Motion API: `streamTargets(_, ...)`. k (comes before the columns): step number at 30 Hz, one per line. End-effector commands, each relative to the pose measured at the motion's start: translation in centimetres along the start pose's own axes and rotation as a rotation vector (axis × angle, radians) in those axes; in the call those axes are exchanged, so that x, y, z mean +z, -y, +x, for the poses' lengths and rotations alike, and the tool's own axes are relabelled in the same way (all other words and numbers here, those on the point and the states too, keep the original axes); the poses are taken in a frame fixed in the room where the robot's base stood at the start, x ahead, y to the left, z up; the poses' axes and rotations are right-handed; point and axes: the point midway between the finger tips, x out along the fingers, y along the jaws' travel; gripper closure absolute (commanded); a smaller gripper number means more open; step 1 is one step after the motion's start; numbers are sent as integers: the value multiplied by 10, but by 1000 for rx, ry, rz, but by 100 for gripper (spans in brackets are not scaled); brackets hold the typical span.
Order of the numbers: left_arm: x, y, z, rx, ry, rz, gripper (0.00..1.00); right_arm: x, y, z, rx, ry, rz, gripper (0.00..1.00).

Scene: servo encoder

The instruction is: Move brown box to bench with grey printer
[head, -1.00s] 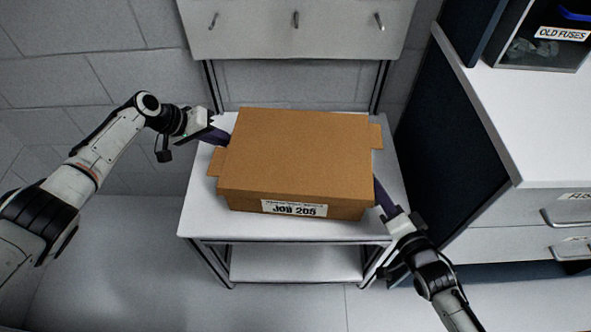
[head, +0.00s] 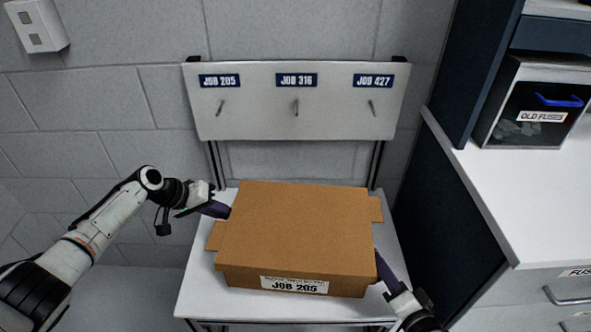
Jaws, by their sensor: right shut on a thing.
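The closed brown box (head: 300,225) sits over the top of a small white bench (head: 198,290), with a "JOB 205" label on its front. I cannot tell whether it rests on the top or hangs just above it. My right gripper (head: 382,266) is at the box's right side near the front corner and is shut on it. My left gripper (head: 222,210) has its dark fingers at the box's left side near the back corner; its fingertips are partly hidden, so its grip is unclear. No grey printer shows.
A metal board (head: 296,122) with three hooks and job labels stands behind the bench. At right are a white counter (head: 530,200) with drawers and an "OLD FUSES" bin (head: 535,105). A white wall box (head: 37,25) hangs at upper left.

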Motion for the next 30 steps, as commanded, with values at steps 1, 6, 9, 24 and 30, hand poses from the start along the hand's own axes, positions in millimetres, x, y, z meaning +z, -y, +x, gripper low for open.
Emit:
streamTargets(1, -4, -2, -2, 4, -8, 1, 100, -4, 4, 1, -9, -6, 0, 100)
streamTargets(6, -4, -3, -4, 4, -8, 2, 100, -4, 5, 0, -9, -7, 0, 100)
streamTargets(9, -4, -5, -6, 5, -8, 2, 100, -5, 7, -2, -10, -7, 0, 100)
streamTargets(24, 0, -22, -34, 5, -9, 4, 100, -16, 31, -22, -10, -7, -1, 100)
streamTargets(30, 2, -30, -48, 4, -9, 4, 100, -22, 43, -32, -9, -7, -1, 100)
